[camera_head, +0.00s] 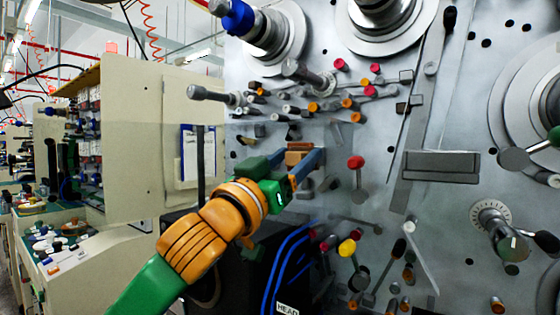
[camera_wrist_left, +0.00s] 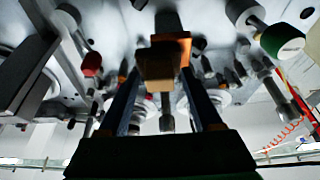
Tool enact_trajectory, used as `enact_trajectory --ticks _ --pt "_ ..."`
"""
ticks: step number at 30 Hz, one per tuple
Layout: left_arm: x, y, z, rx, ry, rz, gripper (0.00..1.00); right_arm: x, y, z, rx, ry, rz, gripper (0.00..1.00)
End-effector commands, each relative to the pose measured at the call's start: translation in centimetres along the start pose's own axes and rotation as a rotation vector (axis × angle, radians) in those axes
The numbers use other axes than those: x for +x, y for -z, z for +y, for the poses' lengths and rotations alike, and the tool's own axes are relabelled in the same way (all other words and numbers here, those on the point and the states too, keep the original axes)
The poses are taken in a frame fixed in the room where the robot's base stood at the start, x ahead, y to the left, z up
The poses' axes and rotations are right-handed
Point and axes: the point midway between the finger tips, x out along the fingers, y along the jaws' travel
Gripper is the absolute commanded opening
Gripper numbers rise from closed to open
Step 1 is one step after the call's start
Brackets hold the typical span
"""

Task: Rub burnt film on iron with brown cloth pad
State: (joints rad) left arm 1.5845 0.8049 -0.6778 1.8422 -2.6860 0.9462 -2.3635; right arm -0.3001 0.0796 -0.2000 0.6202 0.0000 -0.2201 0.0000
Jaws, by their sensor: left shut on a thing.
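My left gripper (camera_head: 303,170) reaches in from the lower left and is shut on a small brown block, the brown cloth pad (camera_head: 298,157). In the left wrist view the pad (camera_wrist_left: 158,68) sits between the two blue-grey fingertips, in front of the machine face. A dark grey part (camera_wrist_left: 168,22) shows just beyond the pad; I cannot tell whether they touch. I cannot surely pick out the iron or its burnt film; the pad and fingers hide part of what lies behind. My right gripper is not in view.
The upright metal panel (camera_head: 385,125) carries many protruding pins, knobs and levers close around the left gripper. A grey block (camera_head: 440,166) juts out to the right. Large spindles (camera_head: 265,32) stand above. A beige cabinet (camera_head: 140,140) stands at the left.

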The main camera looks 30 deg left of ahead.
Motion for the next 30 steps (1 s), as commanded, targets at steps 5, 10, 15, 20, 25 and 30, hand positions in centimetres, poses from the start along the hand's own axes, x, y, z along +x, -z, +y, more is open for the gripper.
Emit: enact_trajectory --ticks 5,10,15,20,25,30 --pt "0.2 0.0 0.4 -0.001 0.003 0.000 0.22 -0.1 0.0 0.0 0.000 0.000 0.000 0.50" --pt "0.4 0.0 -1.1 0.001 0.005 -0.001 0.22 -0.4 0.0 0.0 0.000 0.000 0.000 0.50" --pt "0.5 -0.1 -3.1 0.000 0.004 -0.002 0.22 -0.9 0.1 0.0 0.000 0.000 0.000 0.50" --pt "0.5 -0.2 -3.7 0.000 0.002 0.000 0.22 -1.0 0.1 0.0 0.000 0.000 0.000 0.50" --pt "0.5 -0.2 -3.7 0.000 0.002 0.000 0.22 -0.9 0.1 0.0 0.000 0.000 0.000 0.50" --pt "-1.0 0.2 -3.7 0.000 0.002 0.003 0.22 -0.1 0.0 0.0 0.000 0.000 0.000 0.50"
